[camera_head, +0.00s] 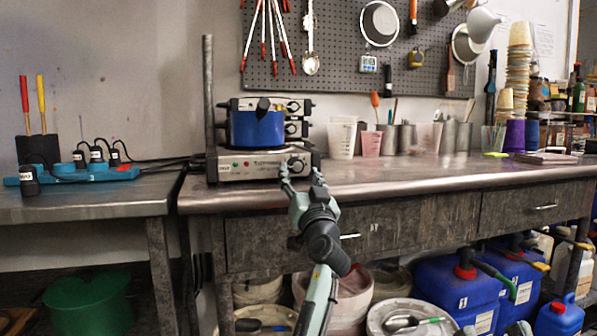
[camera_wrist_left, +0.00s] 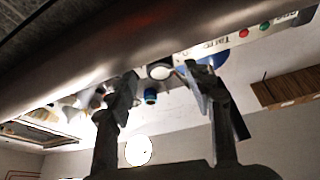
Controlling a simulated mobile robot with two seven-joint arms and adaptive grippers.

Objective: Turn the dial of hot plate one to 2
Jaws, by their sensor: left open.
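A silver hot plate (camera_head: 262,158) stands at the left end of the steel bench, with a red and a green light and a round dial (camera_head: 298,165) at the right of its front panel. A blue pot (camera_head: 257,128) sits on it. My left gripper (camera_head: 302,178) is open and empty, in front of and just below the dial, with a fingertip overlapping its lower edge; contact cannot be told. In the left wrist view, the gripper (camera_wrist_left: 165,85) has its fingers apart, with the likely dial (camera_wrist_left: 160,70) between them. The dial's setting is too small to read. My right gripper is not in view.
More appliances with knobs (camera_head: 293,106) stand behind the pot. An upright metal post (camera_head: 209,100) is at the left. Beakers (camera_head: 342,138) stand to the right. The front bench top at right is clear.

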